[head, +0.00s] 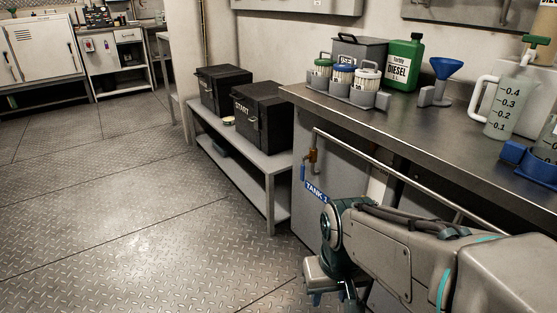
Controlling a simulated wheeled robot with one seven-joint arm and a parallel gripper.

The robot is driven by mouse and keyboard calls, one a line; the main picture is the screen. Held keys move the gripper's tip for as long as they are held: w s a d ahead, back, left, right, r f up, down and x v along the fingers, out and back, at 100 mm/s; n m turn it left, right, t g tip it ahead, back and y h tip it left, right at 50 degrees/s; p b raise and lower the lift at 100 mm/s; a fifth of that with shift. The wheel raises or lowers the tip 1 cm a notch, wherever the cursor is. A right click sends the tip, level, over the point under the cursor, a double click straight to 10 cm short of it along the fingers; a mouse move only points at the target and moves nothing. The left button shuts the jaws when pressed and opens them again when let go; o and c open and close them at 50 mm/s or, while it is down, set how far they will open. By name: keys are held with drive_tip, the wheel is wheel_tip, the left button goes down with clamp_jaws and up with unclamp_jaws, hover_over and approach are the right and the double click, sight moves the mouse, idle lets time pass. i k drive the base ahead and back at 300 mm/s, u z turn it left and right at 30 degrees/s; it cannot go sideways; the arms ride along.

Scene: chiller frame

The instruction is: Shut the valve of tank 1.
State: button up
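The valve of tank 1 is a small brass fitting (313,158) on a pipe at the left end of the workbench. A blue part that looks like its lever (303,172) hangs down on the left side of the fitting. A blue label (316,191) reading "TANK 1" is just below. My gripper (328,298) is below and in front of the valve, pointing down near the floor, apart from the valve. Its fingertips are small and partly hidden, so I cannot tell if it is open. My arm covers the area right of the label.
A metal rail (400,176) runs along the bench front. The workbench (440,125) carries bottles, a diesel can (404,64), a blue funnel (447,70) and a jug (506,105). A low shelf (262,158) with black boxes stands left. The floor (130,215) at left is clear.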

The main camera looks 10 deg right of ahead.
sight(303, 158)
drive_tip(key=u, duration=0.5)
drive_tip(key=k, duration=1.2)
drive_tip(key=i, duration=0.4)
drive_tip(key=z, duration=0.85)
drive_tip(key=i, duration=1.25)
drive_tip(key=u, duration=0.95)
drive_tip(key=i, duration=0.3)
drive_tip(key=u, duration=0.4)
